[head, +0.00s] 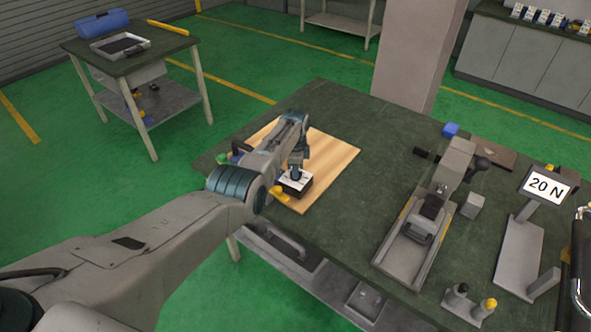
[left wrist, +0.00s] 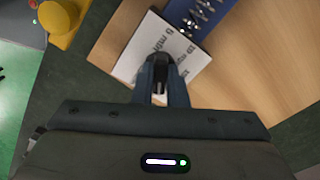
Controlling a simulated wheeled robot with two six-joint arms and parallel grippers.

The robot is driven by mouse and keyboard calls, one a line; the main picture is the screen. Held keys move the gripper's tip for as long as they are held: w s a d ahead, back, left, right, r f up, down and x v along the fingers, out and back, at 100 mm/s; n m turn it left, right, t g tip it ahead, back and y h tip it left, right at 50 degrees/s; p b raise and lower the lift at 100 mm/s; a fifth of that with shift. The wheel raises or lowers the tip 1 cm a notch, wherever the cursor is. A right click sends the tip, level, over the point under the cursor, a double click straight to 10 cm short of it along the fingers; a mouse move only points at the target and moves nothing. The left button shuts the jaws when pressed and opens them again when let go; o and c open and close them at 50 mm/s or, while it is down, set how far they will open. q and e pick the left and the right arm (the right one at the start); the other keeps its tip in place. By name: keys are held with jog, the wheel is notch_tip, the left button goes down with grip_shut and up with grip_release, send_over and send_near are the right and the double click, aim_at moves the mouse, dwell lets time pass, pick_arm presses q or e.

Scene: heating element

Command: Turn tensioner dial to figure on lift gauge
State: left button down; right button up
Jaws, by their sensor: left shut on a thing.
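My left gripper (head: 296,174) points down onto a small black box with a white top plate (head: 286,182), which sits on a wooden board. In the left wrist view, the fingers (left wrist: 160,84) are shut on a small dark dial knob (left wrist: 161,72) at the white plate (left wrist: 140,47). The plate carries printed marks, too small and partly covered to read surely, and the dial's pointing is hidden. The sign on a grey stand (head: 547,187) at the right of the table reads "20 N".
The wooden board (head: 332,165) lies on the dark green table. A yellow piece (head: 279,194) is close beside the box; it also shows in the left wrist view (left wrist: 60,20). A blue part with coils (left wrist: 200,15) adjoins the plate. A grey fixture (head: 420,235) stands right of centre.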

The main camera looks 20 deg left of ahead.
dwell(0.4)
pick_arm(q)
jog(key=c, duration=1.4)
grip_release()
jog(key=shift+c, duration=0.2)
jog(key=shift+r, duration=0.15)
jog(key=shift+r, duration=0.35)
notch_tip(320, 180, up, 10)
jog(key=shift+b, duration=0.45)
jog(key=shift+s+f, duration=0.1)
jog(key=shift+f, duration=0.05)
